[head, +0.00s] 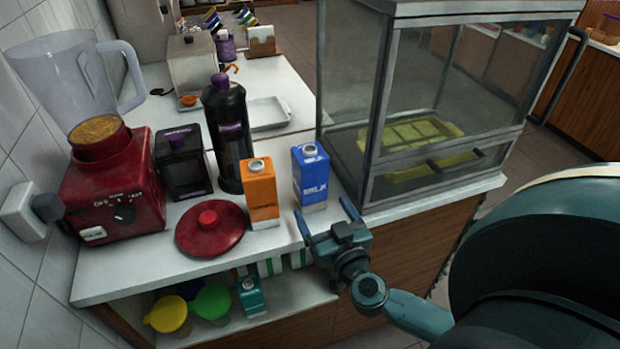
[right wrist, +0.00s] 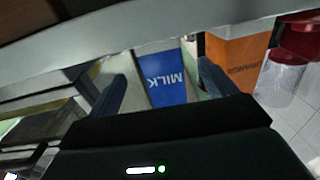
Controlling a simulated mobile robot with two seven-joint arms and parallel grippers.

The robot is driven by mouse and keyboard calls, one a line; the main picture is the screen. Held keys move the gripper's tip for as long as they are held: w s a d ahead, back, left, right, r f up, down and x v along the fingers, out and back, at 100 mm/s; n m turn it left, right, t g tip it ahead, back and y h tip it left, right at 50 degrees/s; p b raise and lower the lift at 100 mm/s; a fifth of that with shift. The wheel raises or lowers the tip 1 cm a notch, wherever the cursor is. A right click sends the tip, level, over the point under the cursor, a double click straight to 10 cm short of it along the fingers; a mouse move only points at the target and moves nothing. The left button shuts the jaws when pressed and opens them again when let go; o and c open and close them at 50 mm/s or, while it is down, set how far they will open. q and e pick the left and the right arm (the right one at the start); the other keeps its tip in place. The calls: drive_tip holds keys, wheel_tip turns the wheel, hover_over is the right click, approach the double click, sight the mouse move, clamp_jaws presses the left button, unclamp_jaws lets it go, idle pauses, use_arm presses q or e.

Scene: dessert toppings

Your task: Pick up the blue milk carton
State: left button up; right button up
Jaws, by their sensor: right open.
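The blue milk carton (head: 310,177) stands upright on the white counter, right of an orange carton (head: 262,193) and beside the glass case. My right gripper (head: 325,208) is open and empty at the counter's front edge, in front of the blue carton. In the right wrist view the blue carton (right wrist: 168,88), with MILK on its side, shows between the two open fingers (right wrist: 161,70), a little beyond them. I cannot tell any contact. The orange carton (right wrist: 235,60) is outside the fingers, to the right. My left gripper is not in view.
The glass case (head: 440,100) stands close on the right. A red lid (head: 210,228), red blender (head: 110,185), black box (head: 183,165) and dark bottle (head: 228,130) stand to the left. A lower shelf holds yellow and green containers and a teal carton (head: 251,296).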

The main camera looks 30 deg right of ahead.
sight(310, 186)
drive_tip(key=shift+w+d, duration=0.2)
drive_tip(key=shift+w, duration=1)
drive_tip(key=w, duration=0.3)
drive_tip(key=w+d, duration=0.1)
drive_tip(key=w, duration=0.1)
drive_tip(key=shift+w+r, duration=0.25)
drive_tip(key=c, duration=1.2)
drive_tip(key=shift+c, duration=0.4)
drive_tip(key=shift+r, duration=0.1)
